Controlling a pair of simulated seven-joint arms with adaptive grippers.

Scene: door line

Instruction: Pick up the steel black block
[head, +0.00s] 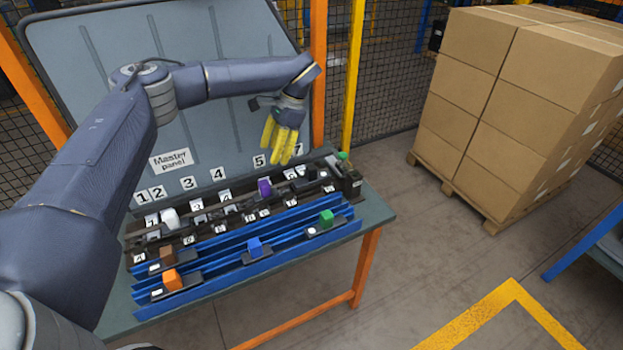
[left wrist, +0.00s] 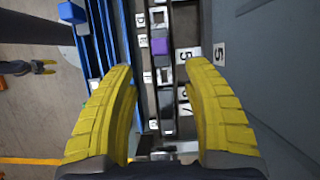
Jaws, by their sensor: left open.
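My left gripper (head: 281,152) hangs over the right part of the black rack, its yellow fingers pointing down. In the left wrist view the fingers (left wrist: 158,68) are spread, with nothing held between them. In the head view dark pieces (head: 302,184) lie right of the purple block (head: 264,188). I cannot tell which dark piece is the steel black block.
Blue rails (head: 205,277) run along the table's front, carrying orange (head: 172,279), blue (head: 255,247) and green (head: 326,218) blocks. A grey numbered panel (head: 90,60) stands behind. A dark box (head: 352,183) closes the rack's right end. Stacked cartons (head: 475,100) stand beyond, right.

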